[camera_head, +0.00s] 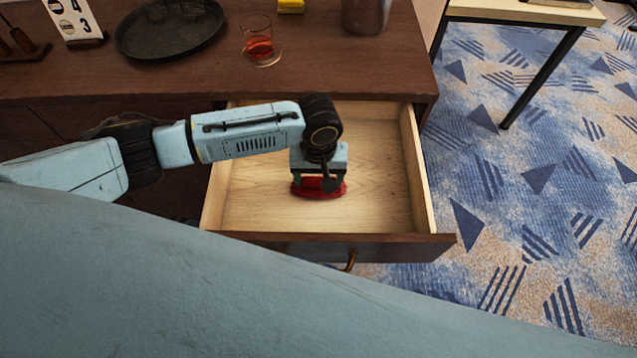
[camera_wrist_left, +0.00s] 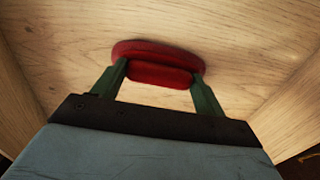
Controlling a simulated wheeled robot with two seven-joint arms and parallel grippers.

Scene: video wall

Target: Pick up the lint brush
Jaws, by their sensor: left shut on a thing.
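The lint brush (camera_head: 322,190) is a red, rounded thing inside the open wooden drawer (camera_head: 258,190). In the left wrist view the red lint brush (camera_wrist_left: 158,58) shows a wide oval part with a narrower part nearer me. My left gripper (camera_head: 319,185) points down into the drawer, with its fingers at either side of the brush. In the wrist view my left gripper (camera_wrist_left: 160,80) is shut on the narrower part. I cannot tell whether the brush touches the drawer floor. My right gripper is not in view.
The drawer is otherwise empty, with its walls around my gripper. On the dark cabinet top (camera_head: 330,70) stand a glass with red drink (camera_head: 259,45), a round dark tray (camera_head: 170,30), a metal pot (camera_head: 365,14) and a number sign (camera_head: 75,18). Patterned carpet (camera_head: 530,200) lies right.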

